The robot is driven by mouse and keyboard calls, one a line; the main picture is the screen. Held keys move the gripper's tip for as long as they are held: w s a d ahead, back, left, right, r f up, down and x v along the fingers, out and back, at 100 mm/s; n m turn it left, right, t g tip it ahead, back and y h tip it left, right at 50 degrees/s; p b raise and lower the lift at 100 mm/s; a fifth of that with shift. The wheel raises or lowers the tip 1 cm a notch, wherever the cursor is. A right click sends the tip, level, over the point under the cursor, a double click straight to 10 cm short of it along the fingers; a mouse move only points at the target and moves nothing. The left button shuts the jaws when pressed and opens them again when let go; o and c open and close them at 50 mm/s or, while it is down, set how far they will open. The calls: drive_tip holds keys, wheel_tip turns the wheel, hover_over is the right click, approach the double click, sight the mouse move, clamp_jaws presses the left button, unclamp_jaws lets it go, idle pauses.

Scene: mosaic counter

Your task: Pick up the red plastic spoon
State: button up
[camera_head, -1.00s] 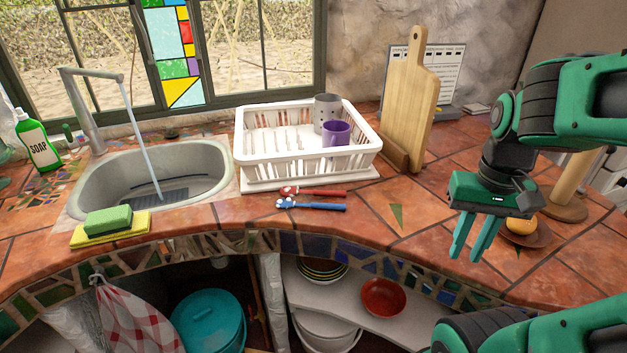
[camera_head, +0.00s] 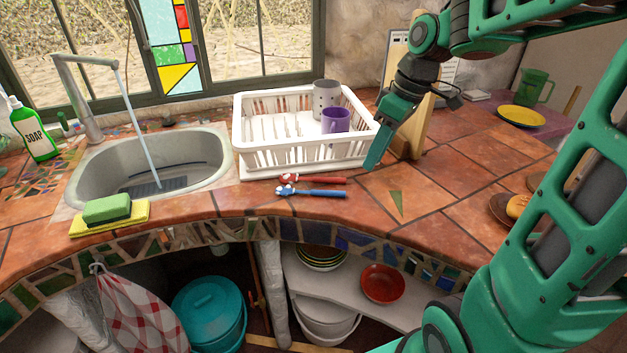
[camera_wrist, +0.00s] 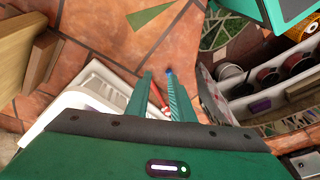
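The red spoon (camera_head: 326,180) lies on the tiled counter just in front of the white dish rack, with a speckled red and white end at the left. A blue utensil (camera_head: 320,193) of like shape lies beside it, nearer the counter's front edge. My gripper (camera_head: 374,160) is above the counter, to the right of the red spoon and pointing down. In the wrist view my gripper (camera_wrist: 159,76) is open and empty, its two fingers apart. The red spoon (camera_wrist: 157,97) shows in the gap between them, partly hidden; a blue end (camera_wrist: 169,72) shows by the right fingertip.
The white dish rack (camera_head: 250,160) with a purple mug (camera_head: 336,119) and a grey cup (camera_head: 325,93) stands close behind the spoon. A wooden cutting board (camera_head: 421,125) stands behind my gripper.

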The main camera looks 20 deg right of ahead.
sight(317, 177)
drive_tip(key=w+a+n+y, duration=0.2)
drive_tip(key=w+a+n, duration=0.3)
drive_tip(key=w+n, duration=0.15)
drive_tip(key=shift+m, duration=0.25)
drive_tip(key=x, duration=0.3)
drive_tip(key=w+x, duration=0.1)
drive_tip(key=x, duration=0.6)
drive_tip(key=shift+w+a+r, duration=0.2)
drive_tip(key=shift+a, duration=0.05)
clamp_jaws()
